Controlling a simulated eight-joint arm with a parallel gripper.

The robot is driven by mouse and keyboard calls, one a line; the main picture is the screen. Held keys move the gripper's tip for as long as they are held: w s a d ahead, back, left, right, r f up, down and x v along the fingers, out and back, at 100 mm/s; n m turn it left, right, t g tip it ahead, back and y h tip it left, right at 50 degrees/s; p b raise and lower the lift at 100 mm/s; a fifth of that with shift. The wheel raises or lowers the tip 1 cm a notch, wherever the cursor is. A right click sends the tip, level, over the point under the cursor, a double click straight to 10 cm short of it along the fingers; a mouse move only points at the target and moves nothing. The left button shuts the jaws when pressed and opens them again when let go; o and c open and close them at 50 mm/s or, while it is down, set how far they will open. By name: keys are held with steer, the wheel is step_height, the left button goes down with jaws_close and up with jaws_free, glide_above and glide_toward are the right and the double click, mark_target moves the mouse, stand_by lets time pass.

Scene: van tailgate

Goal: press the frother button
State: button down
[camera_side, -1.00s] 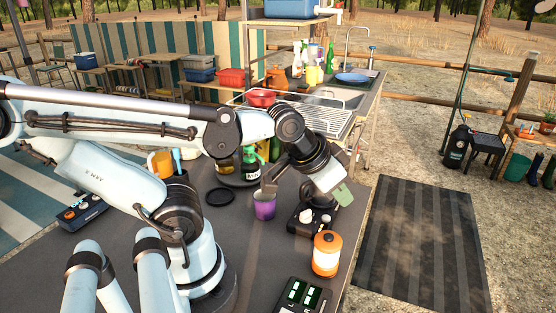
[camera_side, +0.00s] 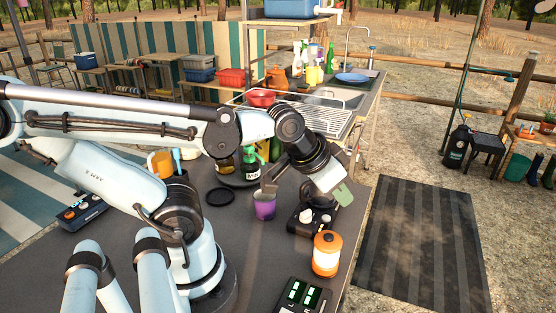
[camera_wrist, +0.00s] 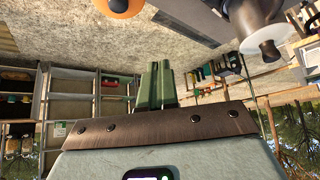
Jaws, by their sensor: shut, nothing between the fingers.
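My gripper (camera_side: 343,193) hangs at the end of my arm on the right side of the dark table, tilted downward, above and to the right of a black device (camera_side: 303,228) with a pale knob (camera_side: 306,216). In the wrist view my green fingers (camera_wrist: 157,88) are together and empty. A purple cup (camera_side: 265,207) stands left of the device, beneath a grey bracket (camera_side: 269,178). I cannot tell for certain which part is the frother button.
An orange and white lantern (camera_side: 327,254) stands just in front of the black device. A black panel with lit green displays (camera_side: 304,296) lies at the front edge. Bottles (camera_side: 250,163) and a black disc (camera_side: 220,196) are farther left. The table's right edge is close by.

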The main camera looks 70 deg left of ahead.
steer(key=n+t, duration=0.2)
steer(key=n, duration=0.6)
glide_above(322, 218)
steer(key=shift+f, duration=0.1)
steer(key=shift+f, duration=0.15)
steer(key=shift+f, duration=4.2)
steer(key=shift+r, duration=2.45)
